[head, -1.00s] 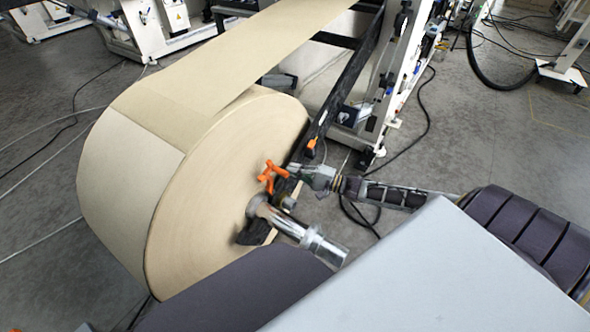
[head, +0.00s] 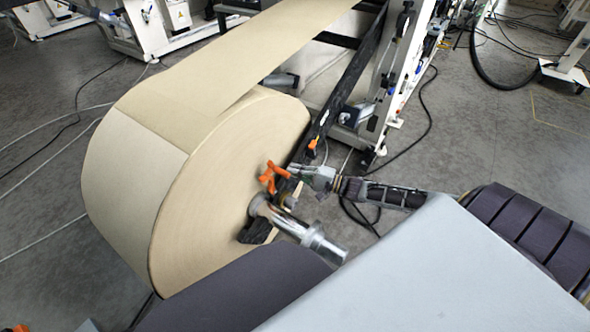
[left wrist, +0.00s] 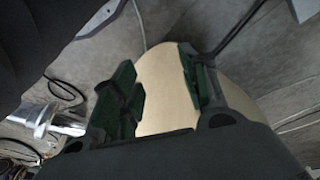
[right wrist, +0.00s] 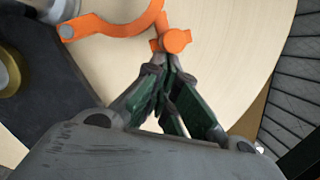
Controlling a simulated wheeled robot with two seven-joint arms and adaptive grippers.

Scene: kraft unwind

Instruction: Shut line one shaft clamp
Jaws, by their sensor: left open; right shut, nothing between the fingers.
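The orange shaft clamp (head: 272,176) sits at the end face of the big kraft paper roll (head: 228,180), above the metal shaft (head: 298,230). In the right wrist view the clamp shows as a curved orange arm (right wrist: 118,26) with a round orange knob (right wrist: 176,41). My right gripper (head: 296,173) is shut and empty, its tips close to the knob (right wrist: 164,62); I cannot tell whether they touch. My left gripper (left wrist: 163,80) is open and empty, with the pale roll (left wrist: 165,85) showing beyond its fingers.
A dark arm of the unwind stand (head: 345,88) runs beside the roll to the white machine frame (head: 395,75). The paper web (head: 250,45) runs up from the roll. Cables (head: 425,115) lie on the grey floor. Open floor shows at the right (head: 510,140).

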